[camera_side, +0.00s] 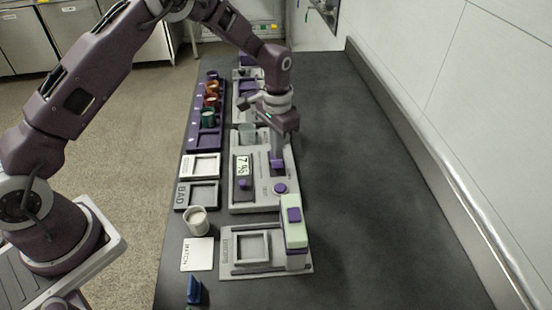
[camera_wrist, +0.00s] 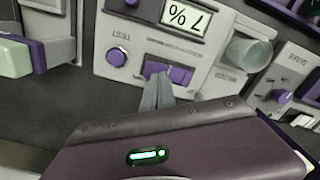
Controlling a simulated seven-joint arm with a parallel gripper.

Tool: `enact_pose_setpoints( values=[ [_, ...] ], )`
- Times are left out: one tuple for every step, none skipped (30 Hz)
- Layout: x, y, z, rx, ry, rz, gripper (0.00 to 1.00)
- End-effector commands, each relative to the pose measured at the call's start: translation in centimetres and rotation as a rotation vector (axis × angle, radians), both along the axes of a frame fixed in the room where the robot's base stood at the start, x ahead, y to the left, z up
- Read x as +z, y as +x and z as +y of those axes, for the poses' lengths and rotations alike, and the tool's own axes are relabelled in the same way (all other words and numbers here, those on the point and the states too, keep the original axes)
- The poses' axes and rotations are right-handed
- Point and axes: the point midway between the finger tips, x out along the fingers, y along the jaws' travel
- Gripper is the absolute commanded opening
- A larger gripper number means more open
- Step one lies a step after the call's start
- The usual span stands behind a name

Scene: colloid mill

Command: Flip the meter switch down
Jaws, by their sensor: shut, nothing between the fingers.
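My gripper (camera_side: 277,152) points down over the switch. Its grey fingers are together and empty, and their tips (camera_wrist: 160,82) are at or very near the switch. I cannot tell whether they touch it.
A round purple button (camera_side: 280,188) is beside the switch. A clear cup (camera_side: 247,132) stands at the meter's far end. A pale green block (camera_side: 294,225) and a white cup (camera_side: 196,220) are nearer the camera. The dark counter to the right (camera_side: 370,200) is clear.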

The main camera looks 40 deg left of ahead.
Motion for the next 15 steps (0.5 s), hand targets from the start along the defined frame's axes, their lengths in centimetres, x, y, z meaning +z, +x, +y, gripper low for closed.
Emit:
enact_pose_setpoints(
  values=[
    [-0.09,-0.01,0.0,0.0,0.0,0.0,0.0],
    [-0.13,-0.01,0.0,0.0,0.0,0.0,0.0],
    [-0.19,0.0,0.0,0.0,0.0,0.0,0.0],
    [-0.23,0.0,0.0,0.0,0.0,0.0,0.0],
    [-0.28,0.0,0.0,0.0,0.0,0.0,0.0],
    [-0.34,0.0,0.0,0.0,0.0,0.0,0.0],
    [-0.38,0.01,0.0,0.0,0.0,0.0,0.0],
    [-0.43,0.01,0.0,0.0,0.0,0.0,0.0],
    [-0.49,0.01,0.0,0.0,0.0,0.0,0.0],
    [-0.54,0.01,0.0,0.0,0.0,0.0,0.0],
    [-0.58,0.01,0.0,0.0,0.0,0.0,0.0],
    [-0.64,0.01,0.0,0.0,0.0,0.0,0.0],
    [-0.69,0.01,0.0,0.0,0.0,0.0,0.0],
    [-0.74,0.0,0.0,0.0,0.0,0.0,0.0],
    [-0.8,0.0,0.0,0.0,0.0,0.0,0.0]
  ],
)
